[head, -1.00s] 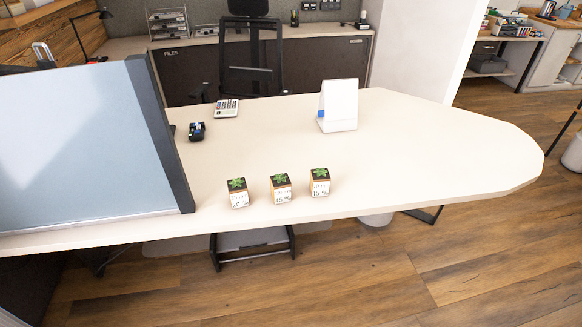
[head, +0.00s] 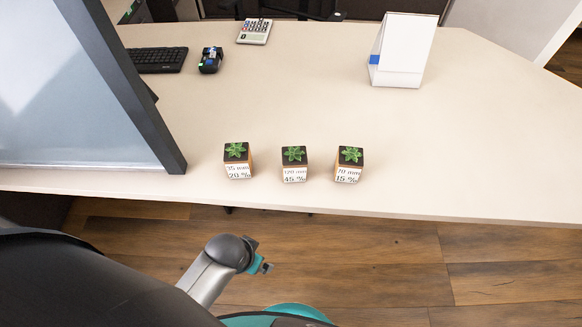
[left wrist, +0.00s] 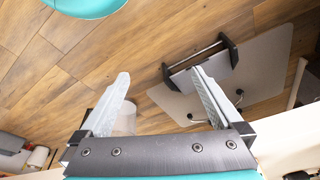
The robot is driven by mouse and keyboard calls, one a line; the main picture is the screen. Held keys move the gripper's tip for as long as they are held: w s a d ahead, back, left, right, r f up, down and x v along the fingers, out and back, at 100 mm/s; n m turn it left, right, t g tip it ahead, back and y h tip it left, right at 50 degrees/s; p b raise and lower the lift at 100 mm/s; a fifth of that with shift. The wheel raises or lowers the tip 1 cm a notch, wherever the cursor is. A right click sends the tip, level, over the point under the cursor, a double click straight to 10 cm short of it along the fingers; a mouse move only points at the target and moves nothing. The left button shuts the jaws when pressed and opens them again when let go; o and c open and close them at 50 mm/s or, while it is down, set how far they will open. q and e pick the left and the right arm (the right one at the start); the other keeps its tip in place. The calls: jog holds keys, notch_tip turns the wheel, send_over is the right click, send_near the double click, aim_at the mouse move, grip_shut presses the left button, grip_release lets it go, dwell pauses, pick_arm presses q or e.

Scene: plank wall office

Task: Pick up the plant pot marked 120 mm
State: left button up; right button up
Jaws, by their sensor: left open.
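Three small plant pots with green succulents stand in a row near the desk's front edge in the head view. The left pot (head: 238,161) has a label that looks like 75 mm, 20 %. The middle pot (head: 294,165) shows 45 %, and its upper line looks like 120 mm, though it is small and not sharp. The right pot (head: 349,165) looks marked 70 mm, 15 %. My left gripper (head: 262,257) is below and in front of the desk edge, apart from the pots. In the left wrist view it is open and empty (left wrist: 160,77), with floor beyond.
A grey-framed panel (head: 150,115) stands on the desk (head: 480,140) left of the pots. A keyboard (head: 157,60), black tape dispenser (head: 210,60), calculator (head: 254,31) and white flip stand (head: 402,50) sit farther back. The desk right of the pots is clear.

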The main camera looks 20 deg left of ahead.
pick_arm(q)
jog(key=w+d+r+m+h+b, duration=0.2)
jog(key=w+d+r+m+h, duration=0.1)
jog(key=w+d+r+m, duration=0.65)
notch_tip(320, 180, up, 15)
jog(key=m+g+y+b, duration=0.1)
jog(key=m+g+y, duration=0.2)
jog(key=m, duration=1.7)
send_over(293, 157)
notch_tip(293, 157, down, 9)
jog(key=b, duration=0.2)
jog(key=shift+s+b, duration=0.15)
jog(key=shift+b, duration=0.15)
jog(key=shift+f, duration=0.5)
jog(key=f, duration=0.1)
jog(key=f+b, duration=0.1)
jog(key=f, duration=0.1)
jog(key=f+b, duration=0.1)
jog(key=f, duration=0.1)
jog(key=shift+w, duration=0.4)
jog(key=c, duration=0.6)
grip_shut()
pick_arm(e)
notch_tip(293, 157, down, 8)
jog(key=w+d, duration=0.2)
jog(key=shift+w+t, duration=0.15)
jog(key=shift+t, duration=0.15)
